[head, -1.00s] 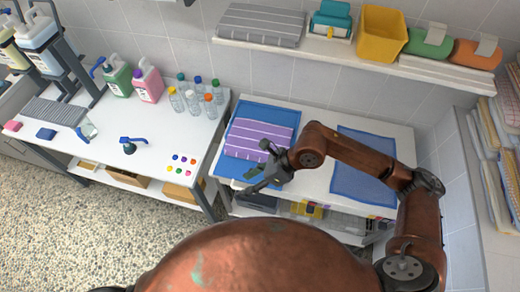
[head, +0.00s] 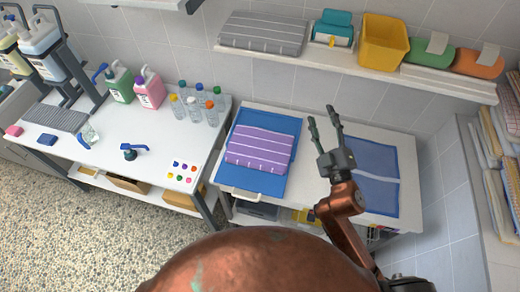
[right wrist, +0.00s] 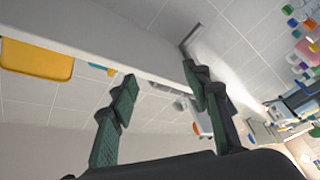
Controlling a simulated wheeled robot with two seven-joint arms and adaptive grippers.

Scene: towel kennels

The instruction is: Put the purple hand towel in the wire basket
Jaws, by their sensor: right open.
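The purple hand towel (head: 260,148), with pale stripes, lies folded flat on a blue tray or mat (head: 262,183) on the white table in the head view. My right gripper (head: 322,113) is open and empty, to the right of the towel and apart from it, fingers pointing toward the back wall. Its two dark fingers also show spread in the right wrist view (right wrist: 157,85), with nothing between them. No wire basket can be made out for certain. My left gripper is not in view.
A flat blue mesh-like piece (head: 381,158) lies at the table's right. A wall shelf above holds a grey striped towel (head: 262,35), a yellow bin (head: 384,42) and green and orange items. Clear bottles (head: 194,110) stand on the left table. Folded cloths (head: 486,160) are stacked far right.

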